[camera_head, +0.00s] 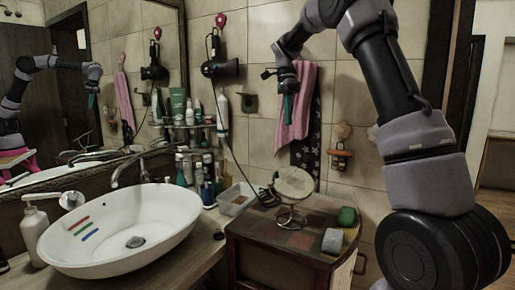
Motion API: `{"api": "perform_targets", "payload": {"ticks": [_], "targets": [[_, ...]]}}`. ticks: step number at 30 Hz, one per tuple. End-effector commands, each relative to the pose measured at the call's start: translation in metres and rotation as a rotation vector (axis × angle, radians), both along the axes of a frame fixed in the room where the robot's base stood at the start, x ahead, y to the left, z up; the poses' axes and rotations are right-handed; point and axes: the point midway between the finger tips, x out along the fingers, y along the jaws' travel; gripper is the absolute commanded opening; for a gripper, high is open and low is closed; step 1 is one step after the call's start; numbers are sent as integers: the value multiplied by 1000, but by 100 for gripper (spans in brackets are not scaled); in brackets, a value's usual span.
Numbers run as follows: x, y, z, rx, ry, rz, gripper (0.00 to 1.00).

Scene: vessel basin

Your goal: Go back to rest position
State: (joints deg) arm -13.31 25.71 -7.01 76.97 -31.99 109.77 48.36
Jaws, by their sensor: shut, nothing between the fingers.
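My arm comes in from the right side of the head view, arches up past the top edge and comes down near the middle. My gripper (287,106) hangs from it, pointing down, with dark green fingertips close together. It is shut and I see nothing held in it. It is in front of the pink towel and the tiled wall as seen from here, above the small cabinet. Its reflection shows in the mirror at the left. I cannot tell how far it is from the towel.
A white basin (165,225) stands on the counter at left, below a mirror (110,30). A wooden cabinet (275,222) bears a round stand mirror (294,182), a green block (347,216) and a grey block (332,241). Bottles, a hairdryer (222,68) and a pink towel (300,112) line the wall.

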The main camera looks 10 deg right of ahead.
Motion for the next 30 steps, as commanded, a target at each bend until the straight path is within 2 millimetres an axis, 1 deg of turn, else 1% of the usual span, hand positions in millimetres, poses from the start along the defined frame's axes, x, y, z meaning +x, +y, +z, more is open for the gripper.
{"api": "perform_targets", "payload": {"ticks": [1,5,6,8,9,13,18,20,21,24,27,30], "targets": [[-13,-7,14,24,-31,36,0],[-52,-21,40,89,-128,177,0],[-65,-25,46,107,-162,223,0],[-84,-30,55,128,-214,290,0],[-98,-33,59,139,-249,335,0],[-142,-40,69,162,-368,477,0],[-200,-46,70,152,-530,655,0],[-219,-47,67,138,-586,714,0],[-232,-47,64,126,-623,752,0],[-261,-48,54,88,-707,838,0],[-282,-49,43,44,-772,908,0],[-296,-50,34,10,-815,956,0]]}}
